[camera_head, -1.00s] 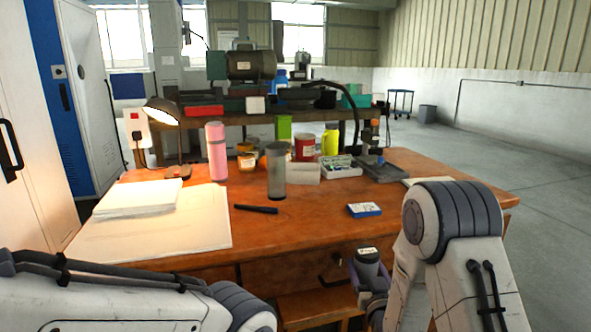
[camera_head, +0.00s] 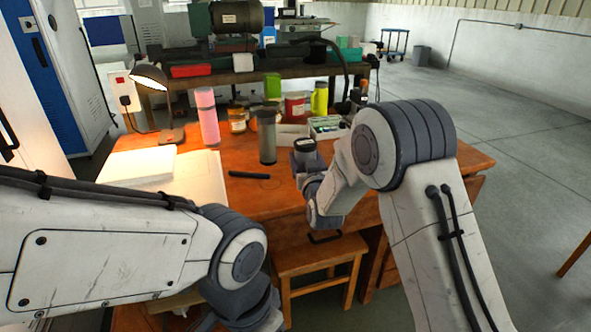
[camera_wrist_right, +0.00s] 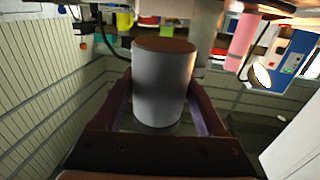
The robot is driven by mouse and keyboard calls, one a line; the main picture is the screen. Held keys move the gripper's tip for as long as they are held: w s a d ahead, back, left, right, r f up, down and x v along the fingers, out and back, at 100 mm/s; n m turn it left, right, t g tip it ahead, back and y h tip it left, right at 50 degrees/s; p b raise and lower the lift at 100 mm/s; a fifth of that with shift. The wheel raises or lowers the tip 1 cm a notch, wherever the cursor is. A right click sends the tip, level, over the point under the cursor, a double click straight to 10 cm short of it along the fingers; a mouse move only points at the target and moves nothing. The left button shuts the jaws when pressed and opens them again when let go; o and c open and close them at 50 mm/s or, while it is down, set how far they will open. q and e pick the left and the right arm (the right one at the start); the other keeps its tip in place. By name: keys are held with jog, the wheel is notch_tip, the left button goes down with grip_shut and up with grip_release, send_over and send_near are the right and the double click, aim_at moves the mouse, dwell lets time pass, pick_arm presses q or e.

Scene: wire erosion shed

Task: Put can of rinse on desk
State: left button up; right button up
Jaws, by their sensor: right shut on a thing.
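In the right wrist view the can (camera_wrist_right: 164,85) fills the space between both fingers (camera_wrist_right: 165,112). The wooden desk (camera_head: 262,198) lies in front of me. My left arm crosses the lower left, with its gripper out of view.
A black pen (camera_head: 248,175) and papers (camera_head: 140,165) lie left. A stool (camera_head: 318,258) stands at the front. The desk's front middle is clear.

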jog(key=w+a+f, duration=0.2)
jog(key=w, duration=0.1)
jog(key=shift+a+f, duration=0.2)
jog(key=shift+a, duration=0.15)
jog(key=shift+f+b, duration=0.35)
jog(key=shift+f, duration=1.55)
jog(key=shift+f, duration=0.25)
jog(key=o, duration=1.6)
jog(key=shift+c, duration=0.2)
jog(key=shift+r, duration=0.1)
jog(key=shift+r, duration=0.2)
jog(key=s, duration=0.4)
jog(key=s+d, duration=0.1)
jog(key=s, duration=0.3)
jog(key=s+d, duration=0.1)
jog(key=s, duration=0.3)
jog(key=shift+f, duration=0.1)
